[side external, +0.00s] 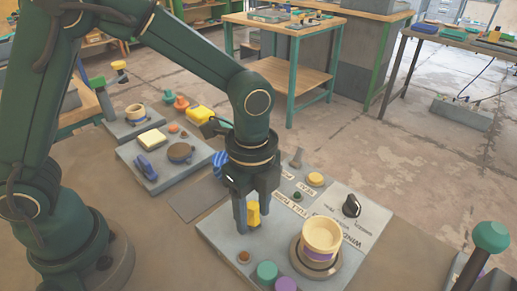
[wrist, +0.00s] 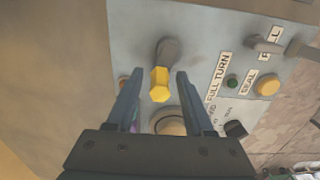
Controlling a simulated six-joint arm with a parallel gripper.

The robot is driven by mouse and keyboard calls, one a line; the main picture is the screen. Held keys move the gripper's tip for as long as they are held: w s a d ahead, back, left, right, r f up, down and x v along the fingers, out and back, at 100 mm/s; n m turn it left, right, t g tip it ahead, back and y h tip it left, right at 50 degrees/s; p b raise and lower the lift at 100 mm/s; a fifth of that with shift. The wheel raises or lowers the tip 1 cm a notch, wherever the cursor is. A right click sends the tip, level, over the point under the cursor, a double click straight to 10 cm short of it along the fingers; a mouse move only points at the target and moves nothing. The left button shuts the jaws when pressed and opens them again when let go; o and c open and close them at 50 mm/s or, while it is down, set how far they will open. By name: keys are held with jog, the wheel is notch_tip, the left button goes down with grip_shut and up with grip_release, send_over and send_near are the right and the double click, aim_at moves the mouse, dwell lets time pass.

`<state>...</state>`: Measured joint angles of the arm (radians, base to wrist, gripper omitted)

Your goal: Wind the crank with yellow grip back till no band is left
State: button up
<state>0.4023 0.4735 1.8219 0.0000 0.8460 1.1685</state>
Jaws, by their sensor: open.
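The crank's yellow grip (side external: 253,214) stands up from the grey panel (side external: 218,228). In the wrist view the yellow grip (wrist: 160,85) sits at the end of a grey crank arm (wrist: 169,52). My gripper (side external: 255,217) points down over it, and in the wrist view my gripper (wrist: 158,78) is open, one finger on each side of the grip, with gaps visible. A cream drum (side external: 322,233) stands on a round base at the panel's front right. A purple band (side external: 318,254) shows around its lower part. In the wrist view the drum is largely hidden by my gripper.
The panel also carries a black knob (side external: 351,206), a yellow button (side external: 315,179), a green button (side external: 267,271), a purple button (side external: 285,284) and printed labels. Another grey panel (side external: 165,178) with several parts lies behind left. A green-knobbed lever (side external: 491,238) stands at right.

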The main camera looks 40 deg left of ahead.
jog(key=c, duration=0.8)
jog(key=shift+w, duration=0.65)
grip_shut()
jog(key=shift+w, duration=0.15)
jog(key=shift+o, duration=0.4)
grip_release()
jog(key=shift+w+a, duration=0.2)
jog(key=shift+w, duration=0.35)
